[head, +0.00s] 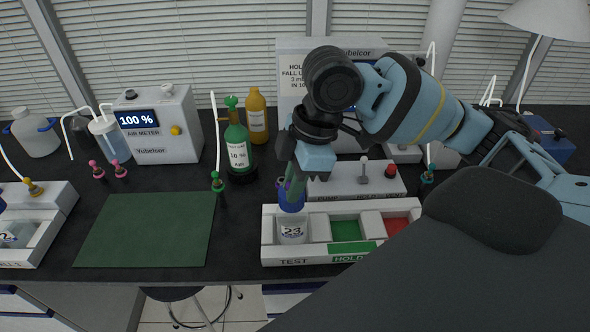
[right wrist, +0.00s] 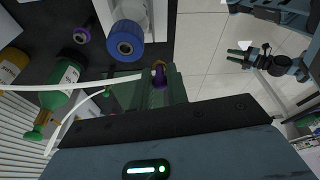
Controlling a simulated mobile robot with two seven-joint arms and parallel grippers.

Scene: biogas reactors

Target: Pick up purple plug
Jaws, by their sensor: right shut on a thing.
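The purple plug (right wrist: 160,76) is between the fingers of my right gripper (right wrist: 152,84) in the right wrist view. That gripper is shut on it. In the head view my right gripper (head: 295,185) points down just above the blue-capped bottle (head: 291,232) marked 23, and its fingers hide the held plug. A second purple plug (right wrist: 83,34) stands beside the blue cap (right wrist: 125,42) in the right wrist view. My left gripper (right wrist: 240,56) shows small in the right wrist view, over the floor, its fingers apart and empty.
The bottle stands in the TEST slot of a white tray (head: 268,240). A control box (head: 340,183) with a red knob is behind it. A green bottle (head: 238,150) and yellow bottle (head: 257,115) stand at the back. The green mat (head: 148,230) at the left is clear.

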